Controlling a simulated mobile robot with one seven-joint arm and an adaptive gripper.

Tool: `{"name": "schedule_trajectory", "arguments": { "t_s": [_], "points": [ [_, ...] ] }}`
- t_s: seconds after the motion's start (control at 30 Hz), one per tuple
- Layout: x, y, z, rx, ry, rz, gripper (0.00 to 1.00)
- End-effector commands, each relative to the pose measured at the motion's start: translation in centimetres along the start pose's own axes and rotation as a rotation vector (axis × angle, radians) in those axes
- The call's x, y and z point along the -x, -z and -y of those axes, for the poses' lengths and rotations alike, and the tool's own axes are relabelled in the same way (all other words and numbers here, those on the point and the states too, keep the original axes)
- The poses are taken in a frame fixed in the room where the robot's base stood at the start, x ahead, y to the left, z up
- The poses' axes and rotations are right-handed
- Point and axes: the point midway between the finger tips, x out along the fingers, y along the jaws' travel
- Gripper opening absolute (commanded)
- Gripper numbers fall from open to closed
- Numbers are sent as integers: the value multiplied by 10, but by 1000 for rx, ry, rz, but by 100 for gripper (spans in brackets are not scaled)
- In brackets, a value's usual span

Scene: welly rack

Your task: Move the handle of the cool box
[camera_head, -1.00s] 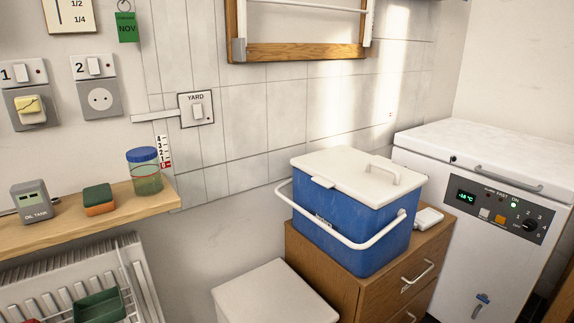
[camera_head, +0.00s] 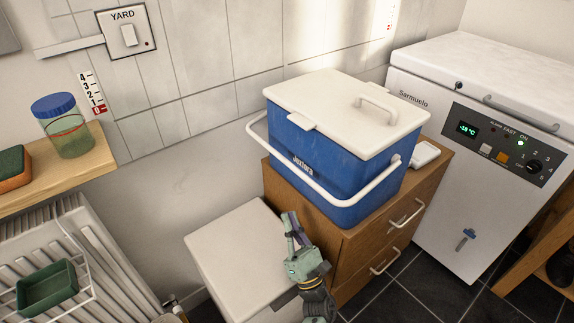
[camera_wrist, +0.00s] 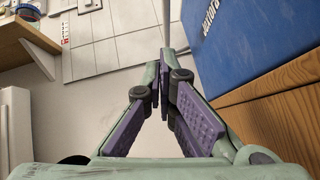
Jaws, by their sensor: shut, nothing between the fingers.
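The cool box (camera_head: 315,172) is blue with a white lid (camera_head: 345,112) and stands on a wooden drawer cabinet. Its white bail handle (camera_head: 322,194) hangs down across the front, pivoting at the sides. My gripper (camera_head: 291,222) is in front of the cabinet, below and apart from the handle, pointing up. In the wrist view my gripper (camera_wrist: 166,88) has its fingertips together with nothing between them. The blue wall of the cool box (camera_wrist: 240,45) shows at the upper right there, and a thin pale bar rises behind the fingertips.
The wooden drawer cabinet (camera_head: 368,242) has white pulls. A white low box (camera_head: 238,255) stands left of it, beside my gripper. A white chest freezer (camera_head: 430,190) stands at the right. A wooden shelf (camera_head: 75,172) with a blue-lidded jar (camera_head: 65,127) is at the left above a radiator.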

Motion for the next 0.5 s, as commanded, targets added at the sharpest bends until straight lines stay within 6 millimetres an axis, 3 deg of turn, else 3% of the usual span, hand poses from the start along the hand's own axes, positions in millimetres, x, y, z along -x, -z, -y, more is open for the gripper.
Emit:
{"name": "schedule_trajectory", "arguments": {
  "t_s": [0.07,0.17,0.5],
  "points": [
    [16,1,4,50,14,-16,0],
    [15,1,4,72,13,-21,0],
    [-51,-1,4,68,11,-19,0]
  ]
}}
